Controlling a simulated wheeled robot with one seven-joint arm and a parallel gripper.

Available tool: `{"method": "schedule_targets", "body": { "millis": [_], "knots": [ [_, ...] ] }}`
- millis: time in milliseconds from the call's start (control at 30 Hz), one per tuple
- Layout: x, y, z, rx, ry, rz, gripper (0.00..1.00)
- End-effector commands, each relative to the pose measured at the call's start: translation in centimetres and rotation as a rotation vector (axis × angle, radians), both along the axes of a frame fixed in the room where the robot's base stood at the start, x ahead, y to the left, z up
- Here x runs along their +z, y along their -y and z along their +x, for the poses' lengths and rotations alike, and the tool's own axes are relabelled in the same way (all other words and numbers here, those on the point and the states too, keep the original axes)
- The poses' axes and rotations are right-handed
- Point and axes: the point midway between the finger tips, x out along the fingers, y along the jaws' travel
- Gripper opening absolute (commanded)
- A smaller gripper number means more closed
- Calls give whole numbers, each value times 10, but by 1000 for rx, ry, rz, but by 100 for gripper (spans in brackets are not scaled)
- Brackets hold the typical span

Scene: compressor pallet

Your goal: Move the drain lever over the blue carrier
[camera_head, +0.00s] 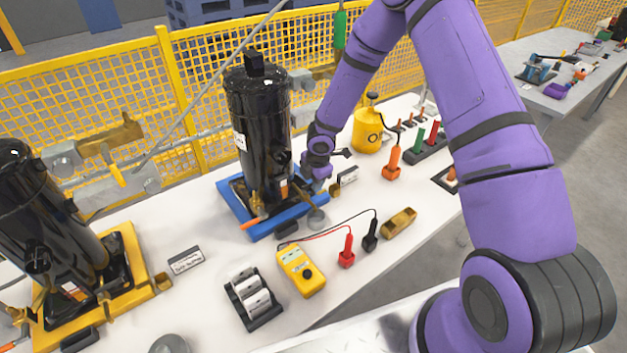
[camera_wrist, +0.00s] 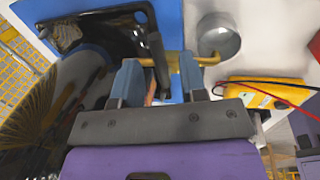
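The blue carrier (camera_head: 275,226) holds an upright black compressor (camera_head: 262,130) on the white table; its blue surface (camera_wrist: 168,20) also shows in the wrist view. A brass pipe (camera_wrist: 205,60) reaches from the compressor's base towards a grey round cup (camera_wrist: 218,35). A small orange piece (camera_wrist: 149,92), which looks like the drain lever, shows between my fingers, partly hidden. My gripper (camera_wrist: 160,72) has its two blue-grey fingers apart at the pipe; contact cannot be told. In the head view my gripper (camera_head: 320,172) is beside the compressor's right side, low over the carrier.
A second compressor stands on a yellow carrier (camera_head: 135,262) at left. A yellow meter (camera_head: 301,270) with red and black probes lies in front, near a black rack (camera_head: 252,300). A yellow can (camera_head: 367,130) and orange tool (camera_head: 391,163) stand to the right. Yellow fence (camera_head: 110,90) behind.

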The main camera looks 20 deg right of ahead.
Motion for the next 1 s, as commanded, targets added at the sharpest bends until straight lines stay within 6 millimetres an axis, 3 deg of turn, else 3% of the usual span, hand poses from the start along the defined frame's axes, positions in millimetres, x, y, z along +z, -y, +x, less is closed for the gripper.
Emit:
{"method": "schedule_targets", "body": {
  "millis": [367, 533, 1000],
  "knots": [
    [-4, 0, 1, -1, 0, 0, 37],
    [-4, 0, 1, -1, 0, 0, 0],
    [-4, -1, -2, -84, 0, -2, 0]
  ]
}}
